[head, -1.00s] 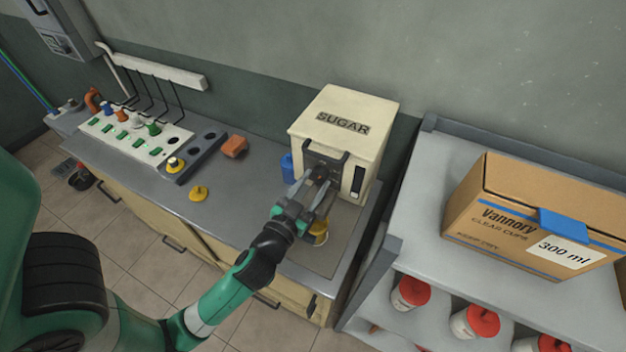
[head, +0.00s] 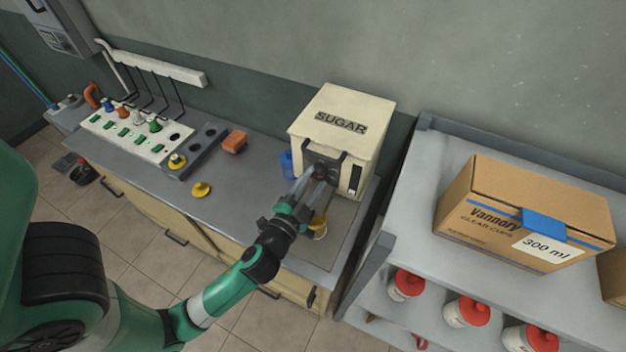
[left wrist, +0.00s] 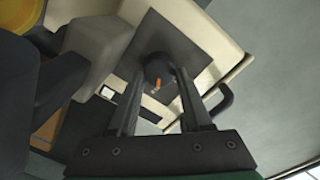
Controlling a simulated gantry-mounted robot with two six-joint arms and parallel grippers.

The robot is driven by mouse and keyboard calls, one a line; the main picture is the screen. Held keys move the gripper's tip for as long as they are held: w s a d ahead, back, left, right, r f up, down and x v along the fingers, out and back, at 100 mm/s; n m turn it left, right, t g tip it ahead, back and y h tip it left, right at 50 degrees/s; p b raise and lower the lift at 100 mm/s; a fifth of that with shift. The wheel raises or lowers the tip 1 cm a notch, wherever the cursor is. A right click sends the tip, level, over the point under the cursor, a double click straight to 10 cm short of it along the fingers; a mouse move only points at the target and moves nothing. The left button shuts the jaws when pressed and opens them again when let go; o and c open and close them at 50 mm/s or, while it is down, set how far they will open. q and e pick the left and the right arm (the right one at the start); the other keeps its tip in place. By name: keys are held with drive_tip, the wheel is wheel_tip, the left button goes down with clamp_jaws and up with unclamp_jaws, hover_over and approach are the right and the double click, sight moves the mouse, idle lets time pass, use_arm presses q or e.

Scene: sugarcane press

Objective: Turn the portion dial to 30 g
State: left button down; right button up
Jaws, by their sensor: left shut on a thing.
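The cream sugar dispenser (head: 345,122) stands at the right end of the counter, with "SUGAR" on its sloping top. In the left wrist view its dark front panel (left wrist: 205,55) carries a round black portion dial (left wrist: 157,66) with an orange pointer mark. My left gripper (head: 322,174) reaches to this front panel. In the left wrist view its two fingers (left wrist: 160,80) are closed on the sides of the dial. The dial's scale and the gram figures cannot be read; my gripper hides the dial in the head view. My right gripper is out of view.
A yellow-topped item (head: 319,228) stands below my gripper at the dispenser. A blue cup (head: 286,163) is left of the dispenser. A shelf with a cup box (head: 525,215) and red-lidded containers (head: 466,310) stands right. The counter's middle is mostly clear.

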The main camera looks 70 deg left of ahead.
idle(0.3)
use_arm(q)
drive_tip(key=shift+c, duration=1.6)
unclamp_jaws()
